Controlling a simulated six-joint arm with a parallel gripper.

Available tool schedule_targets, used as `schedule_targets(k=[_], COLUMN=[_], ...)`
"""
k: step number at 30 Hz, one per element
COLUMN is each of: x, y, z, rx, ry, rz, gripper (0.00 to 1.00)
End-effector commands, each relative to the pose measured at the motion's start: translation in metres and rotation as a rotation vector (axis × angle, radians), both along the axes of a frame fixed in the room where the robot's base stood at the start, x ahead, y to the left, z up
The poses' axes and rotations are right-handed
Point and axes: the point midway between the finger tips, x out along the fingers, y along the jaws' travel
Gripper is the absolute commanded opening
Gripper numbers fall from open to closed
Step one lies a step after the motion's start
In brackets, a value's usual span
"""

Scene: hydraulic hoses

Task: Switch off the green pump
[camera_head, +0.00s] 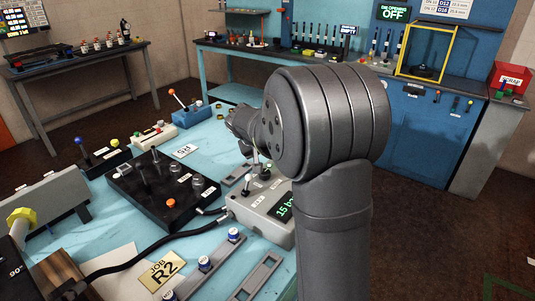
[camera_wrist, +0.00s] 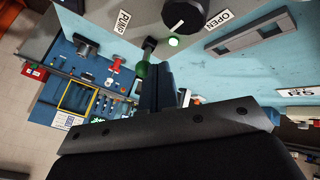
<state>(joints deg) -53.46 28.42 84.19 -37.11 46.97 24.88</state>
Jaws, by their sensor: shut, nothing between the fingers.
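The pump unit is a pale grey box (camera_head: 258,214) on the blue bench, with a lit green readout of 15 bar (camera_head: 285,208). In the wrist view its top shows a PUMP label (camera_wrist: 122,21), a toggle lever with a green tip (camera_wrist: 141,69), and a lit green lamp (camera_wrist: 173,42). My gripper (camera_wrist: 156,82) is shut and empty, its fingers right beside the lever's green tip; I cannot tell whether they touch. In the head view my gripper (camera_head: 240,122) is above the box, partly hidden by my wrist.
A black knob (camera_wrist: 185,14) stands near the lamp and an OPEN label (camera_wrist: 219,20). A black block with several fittings (camera_head: 150,190) lies left of the pump box, with a black hose (camera_head: 140,257) in front. Slotted grey rails (camera_head: 208,266) lie at the front.

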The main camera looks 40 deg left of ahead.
Motion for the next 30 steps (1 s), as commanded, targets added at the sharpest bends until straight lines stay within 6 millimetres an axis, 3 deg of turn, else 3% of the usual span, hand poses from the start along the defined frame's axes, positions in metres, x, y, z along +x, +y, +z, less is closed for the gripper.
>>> schedule_targets(k=[17, 30], x=[0.009, 0.035], y=[0.000, 0.000], z=[0.006, 0.016], rx=[0.001, 0.003], ry=[0.111, 0.435], rz=[-0.003, -0.003], gripper=[0.00, 0.00])
